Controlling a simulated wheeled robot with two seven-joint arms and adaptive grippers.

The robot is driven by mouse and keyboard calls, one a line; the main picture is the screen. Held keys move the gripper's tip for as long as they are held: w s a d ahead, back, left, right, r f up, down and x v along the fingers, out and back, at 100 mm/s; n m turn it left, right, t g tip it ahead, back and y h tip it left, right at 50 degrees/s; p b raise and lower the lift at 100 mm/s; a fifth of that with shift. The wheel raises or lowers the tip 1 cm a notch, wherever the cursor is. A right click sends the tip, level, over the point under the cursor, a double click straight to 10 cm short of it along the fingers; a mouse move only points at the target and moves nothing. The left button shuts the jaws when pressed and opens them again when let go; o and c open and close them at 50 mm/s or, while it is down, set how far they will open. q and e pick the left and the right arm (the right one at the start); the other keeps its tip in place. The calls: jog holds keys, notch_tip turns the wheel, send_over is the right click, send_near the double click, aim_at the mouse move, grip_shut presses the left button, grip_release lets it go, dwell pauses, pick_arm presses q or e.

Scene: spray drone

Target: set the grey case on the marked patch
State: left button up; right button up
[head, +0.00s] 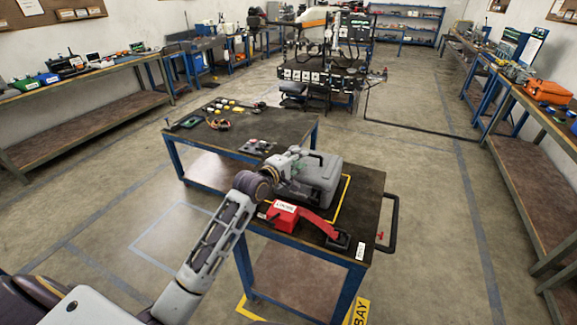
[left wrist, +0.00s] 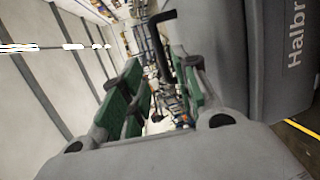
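The grey case (head: 321,180) stands on the near end of the dark-topped bench (head: 365,207). A yellow outline (head: 345,195) on the bench top shows along its right side; the rest is hidden behind the case and my arm. My left gripper (head: 290,166) is at the case's left side. In the left wrist view the case (left wrist: 282,60) fills the right, and the green-padded fingers of my left gripper (left wrist: 160,95) stand apart. A black bar (left wrist: 158,40), apparently the case's handle, shows beyond them; I cannot tell whether it lies between them. My right gripper is not in view.
A red box (head: 284,213) with a red strip to a black block (head: 340,240) lies just in front of the case. Small parts and a green tray (head: 190,122) sit at the bench's far end. A black push handle (head: 393,225) sticks out right. Open floor surrounds the bench.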

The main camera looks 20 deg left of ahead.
pick_arm(q)
jog(key=shift+v, duration=2.6)
